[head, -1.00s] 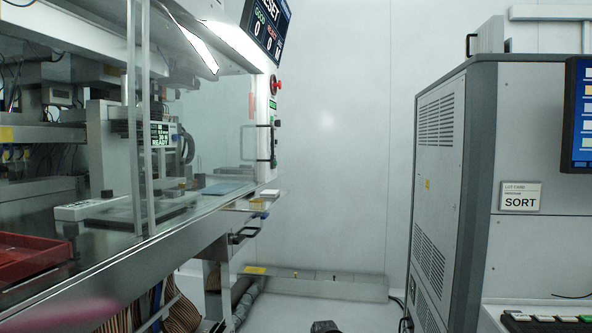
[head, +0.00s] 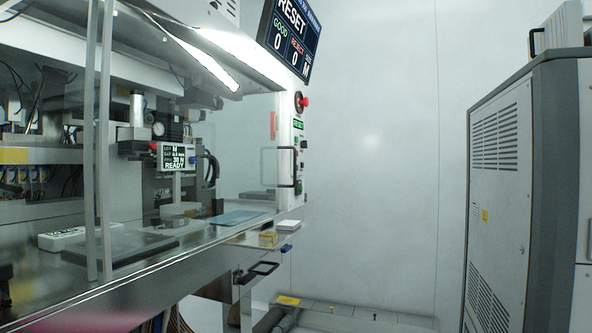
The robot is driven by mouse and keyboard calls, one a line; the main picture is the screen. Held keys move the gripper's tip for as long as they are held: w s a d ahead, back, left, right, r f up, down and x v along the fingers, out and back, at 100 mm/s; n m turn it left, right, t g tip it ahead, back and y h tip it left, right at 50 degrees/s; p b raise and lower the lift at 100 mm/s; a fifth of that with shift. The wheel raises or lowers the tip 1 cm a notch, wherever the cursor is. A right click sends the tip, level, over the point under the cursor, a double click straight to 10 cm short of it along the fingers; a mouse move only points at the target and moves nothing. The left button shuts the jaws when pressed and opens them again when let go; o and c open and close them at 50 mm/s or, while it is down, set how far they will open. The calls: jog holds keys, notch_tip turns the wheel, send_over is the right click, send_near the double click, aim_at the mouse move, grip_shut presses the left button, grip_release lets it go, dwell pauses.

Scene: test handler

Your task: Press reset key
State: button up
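The control panel (head: 297,165) is a narrow upright white strip on the right end of the glazed machine, in the middle of the head view. A small green-lit label (head: 298,124) on it appears to read RESET. A red mushroom button (head: 304,102) sits just above the label. Small dark and green controls (head: 304,144) sit below it; which one is the reset key is too small to tell. A tilted display (head: 290,38) above reads RESET, with GOOD 0 and REJECT 0. My gripper is not in view.
A small screen (head: 174,157) behind the glass reads READY. A steel ledge with a yellow block (head: 268,239) and a white block (head: 288,226) juts out below the panel. A black handle (head: 263,269) sticks out lower. A grey cabinet (head: 500,190) stands right; open floor lies between.

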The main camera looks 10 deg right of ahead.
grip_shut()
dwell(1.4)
